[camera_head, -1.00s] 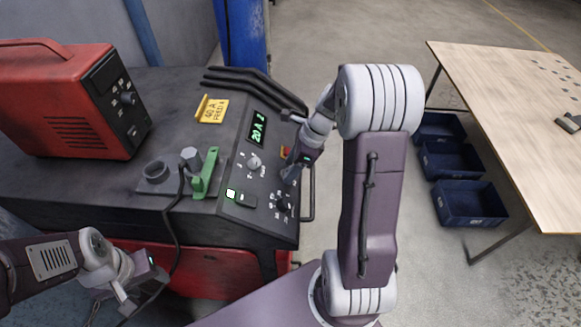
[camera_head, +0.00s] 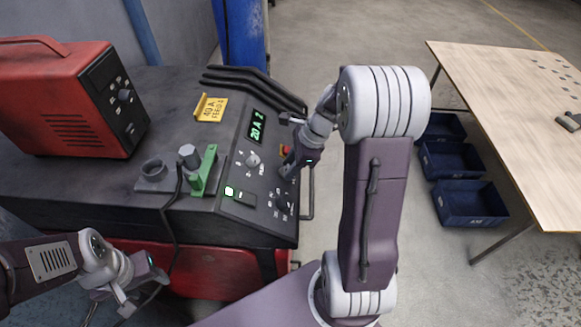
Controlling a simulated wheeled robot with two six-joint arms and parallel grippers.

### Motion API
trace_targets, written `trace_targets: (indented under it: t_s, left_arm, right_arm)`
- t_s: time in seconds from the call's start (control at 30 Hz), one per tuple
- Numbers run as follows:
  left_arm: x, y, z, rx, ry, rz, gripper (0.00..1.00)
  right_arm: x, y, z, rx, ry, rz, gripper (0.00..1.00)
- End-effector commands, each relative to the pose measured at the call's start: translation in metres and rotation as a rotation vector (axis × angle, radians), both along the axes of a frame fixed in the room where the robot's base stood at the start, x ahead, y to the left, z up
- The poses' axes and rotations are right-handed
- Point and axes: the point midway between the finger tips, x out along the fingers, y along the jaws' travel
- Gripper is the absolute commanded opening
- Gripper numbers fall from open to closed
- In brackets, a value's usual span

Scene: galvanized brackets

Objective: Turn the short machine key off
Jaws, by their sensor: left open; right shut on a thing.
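The sloped control panel of the dark machine (camera_head: 225,206) carries a lit green display (camera_head: 257,131), a grey knob (camera_head: 252,160), a black knob (camera_head: 283,202) and a lit green button (camera_head: 229,191). My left gripper (camera_head: 124,304) is open and empty at the lower left, in front of the machine and away from the panel.
A green clamp-like part (camera_head: 206,170) and a grey socket (camera_head: 153,172) stand on the machine top, with a cable hanging down. A red unit (camera_head: 55,100) sits at the left. Blue bins (camera_head: 470,205) and a wooden table (camera_head: 510,110) are at the right.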

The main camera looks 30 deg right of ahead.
Motion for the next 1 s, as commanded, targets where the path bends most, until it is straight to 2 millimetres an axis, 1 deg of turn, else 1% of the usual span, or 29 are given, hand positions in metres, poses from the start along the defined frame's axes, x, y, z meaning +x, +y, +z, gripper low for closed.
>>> trace_targets:
  t_s: [0.03,0.27,0.47,1.0]
  left_arm:
    - [0.000,0.000,-0.006,0.000,0.000,0.000,0.54]
    - [0.000,0.000,-0.025,0.000,0.000,0.000,0.54]
    - [0.000,0.000,-0.047,0.000,0.000,0.000,0.54]
    - [0.000,0.000,-0.117,0.000,0.000,0.000,0.54]
  right_arm:
    - [0.001,0.000,-0.001,-0.013,-0.025,0.026,0.00]
    - [0.000,0.000,-0.003,-0.083,-0.139,0.194,0.00]
    - [-0.001,0.000,-0.004,-0.145,-0.241,0.341,0.00]
    - [-0.003,-0.001,-0.007,-0.314,-0.511,0.743,0.00]
